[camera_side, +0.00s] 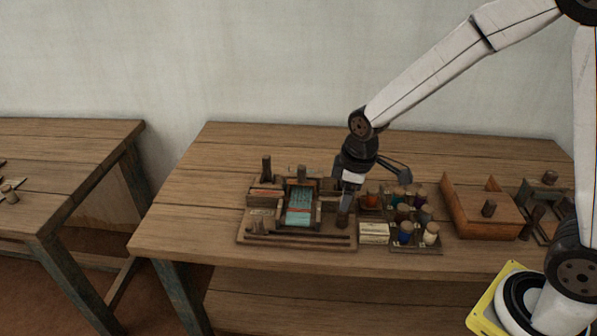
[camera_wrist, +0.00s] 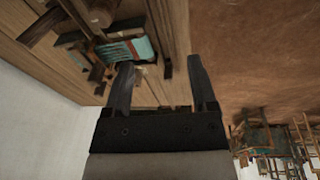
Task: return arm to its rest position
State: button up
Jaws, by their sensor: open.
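My gripper (camera_side: 345,196) hangs from the white arm just right of the small loom (camera_side: 300,205) on the wooden table. In the wrist view my gripper (camera_wrist: 160,85) shows two dark fingers spread apart with nothing between them. The loom carries a teal and red cloth and stands on a wooden board. It also shows in the wrist view (camera_wrist: 125,50), beyond the fingers. Whether a fingertip touches the loom's right side cannot be told from the side view.
Several thread spools (camera_side: 405,233) stand in a tray close right of my gripper, beside a pale block (camera_side: 374,233). A wooden box (camera_side: 462,218) lies further right. The table (camera_side: 180,225) is clear at its left. A second table (camera_side: 70,150) stands left.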

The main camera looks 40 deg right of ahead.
jog(key=s+d+m, duration=0.3)
jog(key=s+m, duration=0.5)
jog(key=s, duration=0.2)
jog(key=shift+s+t, duration=0.25)
jog(key=shift+t, duration=0.15)
